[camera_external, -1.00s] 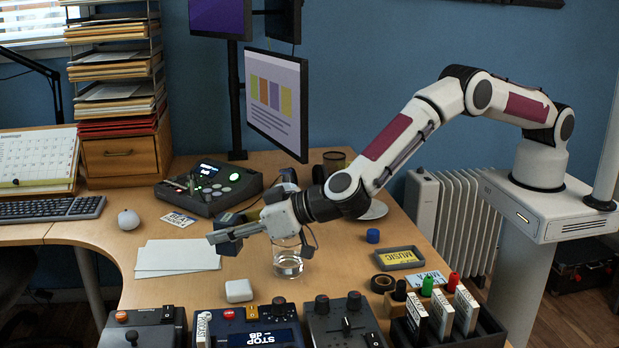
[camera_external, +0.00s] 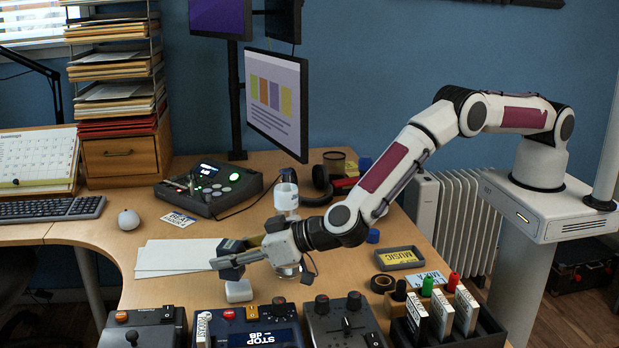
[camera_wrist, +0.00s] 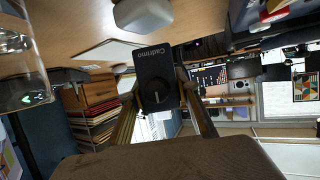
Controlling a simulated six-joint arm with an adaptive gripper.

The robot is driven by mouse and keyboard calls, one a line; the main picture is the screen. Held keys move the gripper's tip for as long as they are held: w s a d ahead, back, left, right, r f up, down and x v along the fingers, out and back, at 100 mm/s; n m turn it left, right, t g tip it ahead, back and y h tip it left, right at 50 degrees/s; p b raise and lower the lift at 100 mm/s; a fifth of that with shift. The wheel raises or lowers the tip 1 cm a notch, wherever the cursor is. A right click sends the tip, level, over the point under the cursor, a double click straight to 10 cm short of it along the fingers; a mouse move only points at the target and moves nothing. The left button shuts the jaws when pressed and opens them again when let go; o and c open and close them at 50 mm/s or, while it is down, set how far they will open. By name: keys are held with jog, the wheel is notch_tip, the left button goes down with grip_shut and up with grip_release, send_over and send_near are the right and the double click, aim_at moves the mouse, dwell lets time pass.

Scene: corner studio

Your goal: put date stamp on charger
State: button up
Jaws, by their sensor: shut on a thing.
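My gripper (camera_external: 222,264) is shut on a black block, apparently the date stamp (camera_external: 232,273), and holds it above the desk. In the wrist view the stamp (camera_wrist: 154,75) sits between my two fingers (camera_wrist: 158,88), its face showing pale lettering and a round dark knob. A small white rounded block, apparently the charger (camera_external: 238,291), lies on the desk close below my gripper in the external view. The charger also shows at the top of the wrist view (camera_wrist: 142,13), apart from the stamp. My fingers hide part of the stamp.
White paper sheets (camera_external: 175,258) lie to the left. Control boxes (camera_external: 262,328) line the front edge. A console (camera_external: 210,187) and headphones (camera_external: 320,182) are farther back.

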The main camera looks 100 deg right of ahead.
jog(key=shift+f, duration=0.95)
jog(key=shift+f, duration=0.15)
jog(key=o, duration=1.2)
jog(key=v, duration=1.2)
jog(key=shift+a, duration=0.1)
